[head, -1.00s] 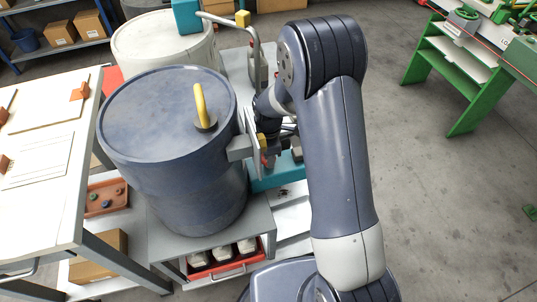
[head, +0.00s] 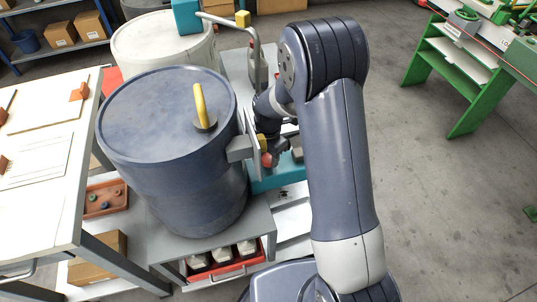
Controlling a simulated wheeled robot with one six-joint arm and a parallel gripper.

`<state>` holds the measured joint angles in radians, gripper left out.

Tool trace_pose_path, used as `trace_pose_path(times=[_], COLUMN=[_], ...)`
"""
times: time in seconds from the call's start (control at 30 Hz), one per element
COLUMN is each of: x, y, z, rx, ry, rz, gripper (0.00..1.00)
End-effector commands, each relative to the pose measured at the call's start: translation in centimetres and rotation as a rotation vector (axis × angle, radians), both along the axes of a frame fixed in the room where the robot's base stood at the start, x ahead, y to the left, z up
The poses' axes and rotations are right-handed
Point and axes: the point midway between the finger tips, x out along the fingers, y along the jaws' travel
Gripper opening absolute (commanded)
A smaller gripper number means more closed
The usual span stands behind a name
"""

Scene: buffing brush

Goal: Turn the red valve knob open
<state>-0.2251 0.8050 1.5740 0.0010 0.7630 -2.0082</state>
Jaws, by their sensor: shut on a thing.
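The red valve knob (head: 266,160) shows as a small patch beside the blue-grey drum (head: 170,110), just right of a thin light plate and below a yellow block. My gripper (head: 270,154) is at the knob and shut on it. The fingers are small and dark here and partly hidden, so their exact hold is hard to see. My arm comes down from the right and covers part of the area behind the knob.
A yellow handle (head: 201,106) stands on the drum lid. A bent grey pipe (head: 240,24) rises behind. A white workbench (head: 45,150) is at left, and a green machine stand (head: 455,80) is at right. The floor (head: 440,210) right of my arm is clear.

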Motion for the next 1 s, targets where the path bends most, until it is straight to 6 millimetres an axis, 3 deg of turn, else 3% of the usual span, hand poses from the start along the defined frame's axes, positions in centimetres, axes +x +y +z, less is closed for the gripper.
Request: trace_pose_path(times=[0.3, 0.33, 0.6, 0.87, 1.0], x=[0.0, 0.0, 0.0, 0.0, 0.1], y=[0.0, 0.0, 0.0, 0.0, 0.0], z=[0.0, 0.0, 0.0, 0.2, 1.8], rx=[-0.001, -0.001, 0.000, 0.000, 0.000], ry=[-0.002, -0.002, -0.001, -0.001, -0.004], rz=[0.006, 0.006, 0.004, 0.003, 0.003], gripper=[0.20, 0.43, 0.64, 0.64, 0.64])
